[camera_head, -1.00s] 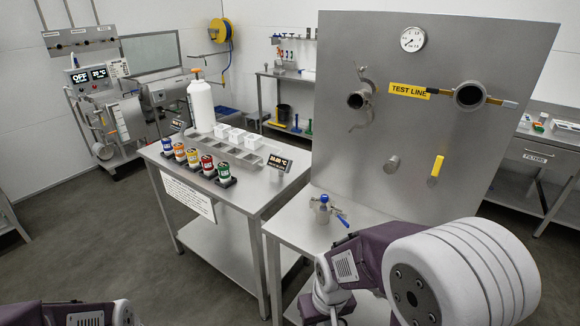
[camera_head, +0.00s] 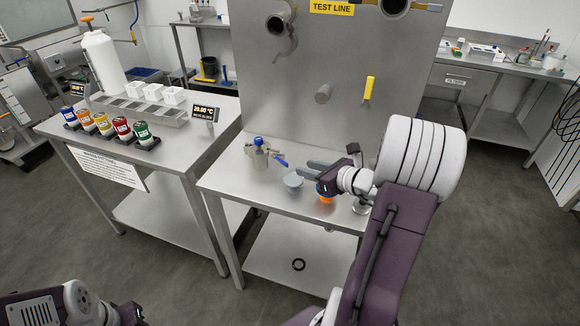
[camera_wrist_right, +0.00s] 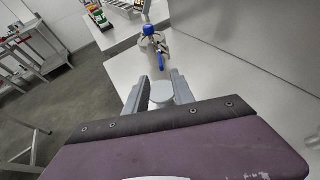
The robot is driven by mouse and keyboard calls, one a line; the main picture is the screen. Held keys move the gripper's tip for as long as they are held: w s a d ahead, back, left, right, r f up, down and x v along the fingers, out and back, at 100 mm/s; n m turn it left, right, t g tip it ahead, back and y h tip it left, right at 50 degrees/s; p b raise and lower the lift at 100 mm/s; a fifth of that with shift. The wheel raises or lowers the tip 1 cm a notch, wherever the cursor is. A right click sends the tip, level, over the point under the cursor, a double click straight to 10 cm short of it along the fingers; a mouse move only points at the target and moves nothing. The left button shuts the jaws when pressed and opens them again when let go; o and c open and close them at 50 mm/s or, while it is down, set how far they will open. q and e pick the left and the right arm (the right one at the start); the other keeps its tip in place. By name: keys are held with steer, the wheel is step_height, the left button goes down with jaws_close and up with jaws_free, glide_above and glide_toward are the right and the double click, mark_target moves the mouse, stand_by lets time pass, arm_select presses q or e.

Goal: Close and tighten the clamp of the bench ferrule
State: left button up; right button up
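A steel fitting (camera_head: 261,158) with a blue knob on top and a blue lever at its side stands upright on the steel bench (camera_head: 228,183). It also shows ahead of the fingers in the right wrist view (camera_wrist_right: 151,42). I cannot make out which part of it is the ferrule or the clamp. A small grey round piece (camera_head: 293,181) is on the bench near my right fingertips. My right gripper (camera_head: 306,170) is open, low over the bench and right of the fitting, apart from it. My left arm shows at the lower left, its fingers out of view.
An upright steel panel (camera_head: 300,75) with ports, a grey knob and a yellow handle (camera_head: 369,88) stands behind the bench. An orange piece (camera_head: 326,199) is beneath my right wrist. A dark ring (camera_head: 298,264) lies on the lower shelf. A side table (camera_head: 185,140) holds jars.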

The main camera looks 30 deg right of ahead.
mark_target(286, 163)
steer(key=x, duration=0.9)
steer(key=shift+w+f, duration=0.15)
steer(key=shift+w, duration=0.05)
steer(key=shift+c, duration=0.3)
jaws_close()
